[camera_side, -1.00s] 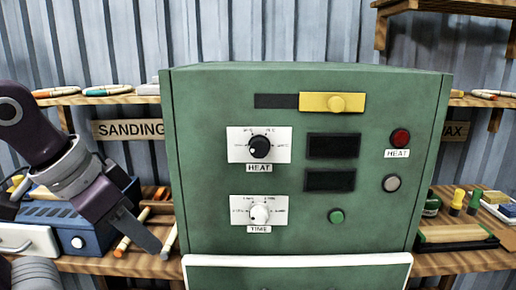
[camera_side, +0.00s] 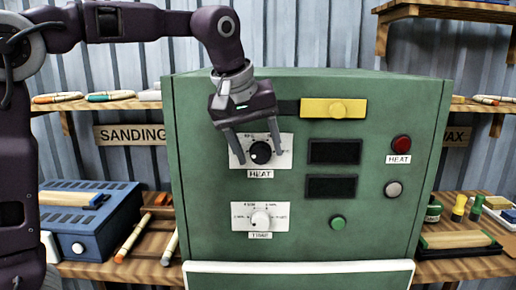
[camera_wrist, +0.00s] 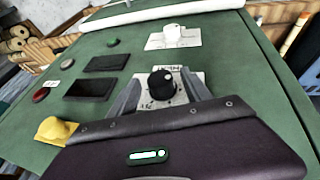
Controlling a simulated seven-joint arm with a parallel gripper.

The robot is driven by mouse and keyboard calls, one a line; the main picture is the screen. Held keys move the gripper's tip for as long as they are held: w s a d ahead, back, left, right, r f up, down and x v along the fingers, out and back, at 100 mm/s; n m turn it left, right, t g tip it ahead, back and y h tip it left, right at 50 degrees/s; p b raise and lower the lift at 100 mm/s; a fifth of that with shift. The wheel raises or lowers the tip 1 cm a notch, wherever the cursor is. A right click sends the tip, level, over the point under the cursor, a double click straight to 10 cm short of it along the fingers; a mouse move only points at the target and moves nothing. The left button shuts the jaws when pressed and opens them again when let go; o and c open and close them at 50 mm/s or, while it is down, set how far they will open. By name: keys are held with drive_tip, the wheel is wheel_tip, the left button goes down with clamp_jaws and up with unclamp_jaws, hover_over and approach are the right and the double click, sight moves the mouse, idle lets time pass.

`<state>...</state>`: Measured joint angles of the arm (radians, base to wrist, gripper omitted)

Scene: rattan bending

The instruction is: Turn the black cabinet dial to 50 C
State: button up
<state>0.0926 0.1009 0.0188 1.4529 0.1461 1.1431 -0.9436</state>
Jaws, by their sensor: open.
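The black HEAT dial (camera_side: 261,152) sits on a white scale plate on the green cabinet (camera_side: 220,210). It also shows in the wrist view (camera_wrist: 162,84), between my two fingers. My gripper (camera_side: 257,158) is open, with one finger on each side of the dial. I cannot tell whether the fingers touch it. A white mark shows on the dial's edge; the scale figures are too small to read. Part of the plate is hidden by the fingers.
A yellow sliding latch (camera_side: 334,108) is just right of my gripper, above two dark displays (camera_side: 334,151). The white TIME dial (camera_side: 262,219) is below. A green button (camera_side: 337,222), a red HEAT lamp (camera_side: 401,143) and a grey button (camera_side: 393,188) are to the right.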

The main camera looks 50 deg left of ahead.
drive_tip(key=shift+f, duration=0.1)
drive_tip(key=shift+c, duration=0.5)
clamp_jaws()
drive_tip(key=shift+w, duration=0.1)
drive_tip(key=g+y, duration=0.2)
drive_tip(key=shift+w+d+m+g+y, duration=0.2)
drive_tip(key=shift+d+m+g+y, duration=0.1)
drive_tip(key=shift+m, duration=0.1)
drive_tip(key=shift+w+d+m+g+y, duration=0.15)
drive_tip(key=shift+m+g+y, duration=0.15)
drive_tip(key=shift+g+y, duration=0.75)
drive_tip(key=shift+o, duration=0.5)
unclamp_jaws()
